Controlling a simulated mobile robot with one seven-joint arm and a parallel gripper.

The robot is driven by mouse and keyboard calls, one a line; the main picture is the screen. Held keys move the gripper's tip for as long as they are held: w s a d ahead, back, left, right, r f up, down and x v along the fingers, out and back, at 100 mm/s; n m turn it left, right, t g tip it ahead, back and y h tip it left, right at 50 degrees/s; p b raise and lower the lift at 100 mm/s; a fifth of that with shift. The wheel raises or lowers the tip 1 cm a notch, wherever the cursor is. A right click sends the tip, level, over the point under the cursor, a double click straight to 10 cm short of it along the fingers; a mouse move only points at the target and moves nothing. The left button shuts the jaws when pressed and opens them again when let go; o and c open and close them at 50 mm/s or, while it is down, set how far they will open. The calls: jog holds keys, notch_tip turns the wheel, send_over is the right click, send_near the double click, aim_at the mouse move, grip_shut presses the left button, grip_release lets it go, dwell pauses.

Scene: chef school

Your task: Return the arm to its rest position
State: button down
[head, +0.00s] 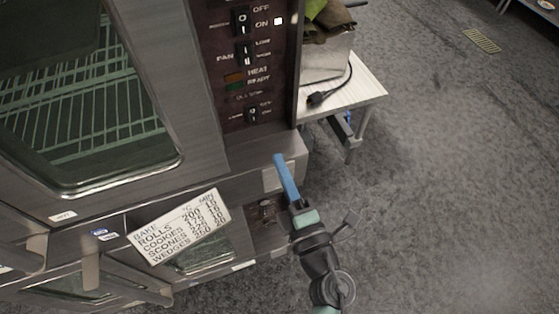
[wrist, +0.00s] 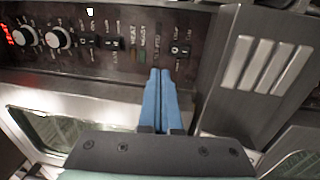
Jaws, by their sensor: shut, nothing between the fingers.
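My gripper (head: 278,158) has blue fingers and is shut and empty. In the head view it stands in front of the oven's lower right corner, below the upper control panel (head: 241,97). In the wrist view the closed gripper (wrist: 160,74) points toward a dark control panel (wrist: 113,22) with switches and two round knobs. I cannot tell whether the fingertips touch the oven; a small gap seems likely. My arm reaches up from the bottom of the head view, right of the oven.
The steel double oven (head: 190,130) fills the left. A baking-times card (head: 182,228) hangs on its front. A white table (head: 365,92) with a metal container (head: 326,58) and a dark cable plug (head: 316,98) stands behind. The grey floor (head: 450,190) at right is clear.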

jog(key=shift+s, duration=0.15)
jog(key=w+d+r+m+t+h+b, duration=0.1)
jog(key=d+r+m+t+h, duration=0.2)
jog(key=r, duration=0.6)
jog(key=w+r+m+t+h, duration=0.2)
jog(key=r+m, duration=0.3)
jog(key=r, duration=0.4)
jog(key=w+d+r+m+t+h+b, duration=0.1)
jog(key=d+r+m+t+h, duration=0.2)
jog(key=r, duration=0.7)
jog(key=s+a+r+m, duration=0.2)
jog(key=s+r+m, duration=0.1)
jog(key=r, duration=0.4)
jog(key=s+a+r+m+y+b, duration=0.1)
jog(key=s+a+r+m, duration=0.2)
jog(key=r, duration=0.4)
jog(key=s+a+r+m+t+y, duration=0.1)
jog(key=s+a+r+m, duration=0.2)
jog(key=r, duration=0.4)
jog(key=shift+s+m, duration=0.5)
jog(key=shift+m, duration=0.3)
